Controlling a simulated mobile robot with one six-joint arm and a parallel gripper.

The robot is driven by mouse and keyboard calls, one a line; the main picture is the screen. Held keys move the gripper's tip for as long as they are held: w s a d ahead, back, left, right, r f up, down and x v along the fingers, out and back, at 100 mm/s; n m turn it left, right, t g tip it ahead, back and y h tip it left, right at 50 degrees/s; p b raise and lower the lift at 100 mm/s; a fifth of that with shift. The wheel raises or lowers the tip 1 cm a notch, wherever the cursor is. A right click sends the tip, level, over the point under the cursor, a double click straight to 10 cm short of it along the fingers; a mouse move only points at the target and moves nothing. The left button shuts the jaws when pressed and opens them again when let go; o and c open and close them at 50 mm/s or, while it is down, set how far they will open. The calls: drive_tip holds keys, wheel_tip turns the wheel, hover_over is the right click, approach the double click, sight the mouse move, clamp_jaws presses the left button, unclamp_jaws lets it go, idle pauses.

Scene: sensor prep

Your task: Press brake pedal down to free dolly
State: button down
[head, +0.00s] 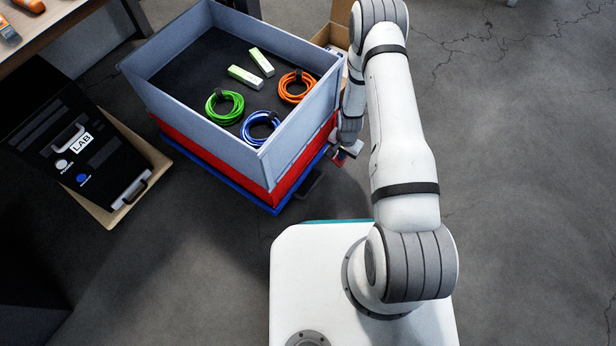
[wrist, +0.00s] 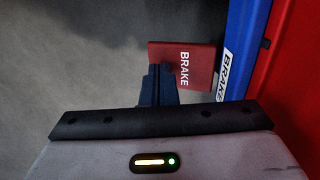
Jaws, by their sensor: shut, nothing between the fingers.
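The red brake pedal (wrist: 190,62), lettered BRAKE, shows in the wrist view beside the blue dolly (wrist: 236,50), whose edge carries a white BRAKE label. My gripper (wrist: 159,72) is shut and empty. Its dark fingertips overlap the pedal's left part in the picture; I cannot tell whether they touch it. In the head view the blue dolly (head: 276,208) lies under a red crate (head: 287,184). My gripper there is at the dolly's right side, small and partly hidden by my arm. How far down the pedal is cannot be judged.
A grey open bin (head: 205,124) with coiled cables and small boxes sits on the red crate. A black LAB case (head: 80,150) stands on a wooden board to the left. A cardboard box (head: 335,32) is behind. The floor at right is clear.

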drive_tip(key=shift+r, duration=0.1)
wheel_tip(320, 180, up, 8)
drive_tip(key=p, duration=0.5)
idle(0.4)
idle(0.4)
